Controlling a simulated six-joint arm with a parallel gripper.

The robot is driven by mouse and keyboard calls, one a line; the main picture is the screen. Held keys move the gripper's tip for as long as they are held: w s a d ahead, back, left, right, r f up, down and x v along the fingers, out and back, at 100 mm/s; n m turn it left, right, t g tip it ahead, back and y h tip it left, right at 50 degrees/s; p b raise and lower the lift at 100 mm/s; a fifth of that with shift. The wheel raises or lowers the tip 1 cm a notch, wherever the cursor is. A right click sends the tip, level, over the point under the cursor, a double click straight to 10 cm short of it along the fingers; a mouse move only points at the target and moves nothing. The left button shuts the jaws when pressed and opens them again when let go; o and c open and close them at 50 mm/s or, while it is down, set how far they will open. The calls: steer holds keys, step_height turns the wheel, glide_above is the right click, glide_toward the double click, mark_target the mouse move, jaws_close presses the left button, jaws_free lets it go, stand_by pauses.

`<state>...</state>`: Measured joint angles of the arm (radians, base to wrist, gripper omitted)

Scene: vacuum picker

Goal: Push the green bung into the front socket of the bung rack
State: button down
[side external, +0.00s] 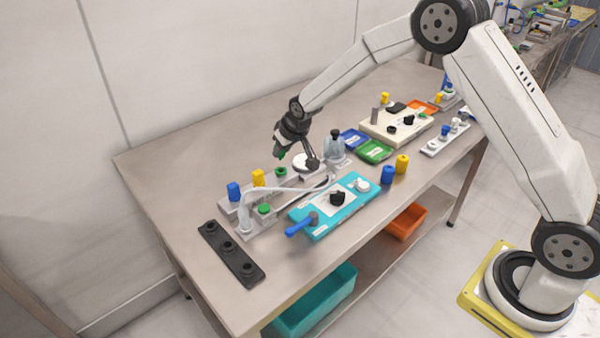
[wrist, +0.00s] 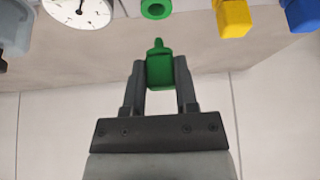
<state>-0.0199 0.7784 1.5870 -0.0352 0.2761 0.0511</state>
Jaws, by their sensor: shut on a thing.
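My gripper (side external: 283,143) is raised above the bench, shut on the green bung (wrist: 159,71). The bung's narrow tip points away from the jaws in the wrist view; it shows small and dark green in the side view (side external: 279,154). A pale rack (side external: 240,209) below and to the left carries a blue, a yellow and a green piece in a row. I cannot tell which of these is the bung rack. The held bung is apart from both.
A clear tube arches over a second green piece (side external: 264,209) beside the pale rack. A teal board (side external: 326,228), a round dial (side external: 305,161) and a clear flask (side external: 335,147) stand to the right. The bench's left end is bare.

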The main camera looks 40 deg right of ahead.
steer(key=shift+s+a, duration=0.1)
stand_by(0.4)
steer(key=shift+s+a+r, duration=0.15)
steer(key=shift+s+a, duration=1.2)
steer(key=shift+a, duration=0.45)
steer(key=shift+s+a+r, duration=0.15)
steer(key=shift+s+a, duration=1.2)
steer(key=shift+a, duration=0.45)
steer(key=shift+s+a+r, duration=0.15)
steer(key=shift+s+a, duration=1.2)
steer(key=shift+a, duration=0.45)
steer(key=s+a, duration=0.3)
steer(key=a, duration=0.1)
steer(key=s+a+f, duration=0.1)
steer(key=s+a, duration=0.2)
steer(key=a, duration=0.1)
steer(key=s+a, duration=0.3)
steer(key=a, duration=0.2)
steer(key=shift+s+f, duration=0.15)
steer(key=shift+s, duration=0.25)
steer(key=shift+f, duration=1.85)
steer(key=c, duration=0.9)
jaws_free()
jaws_close()
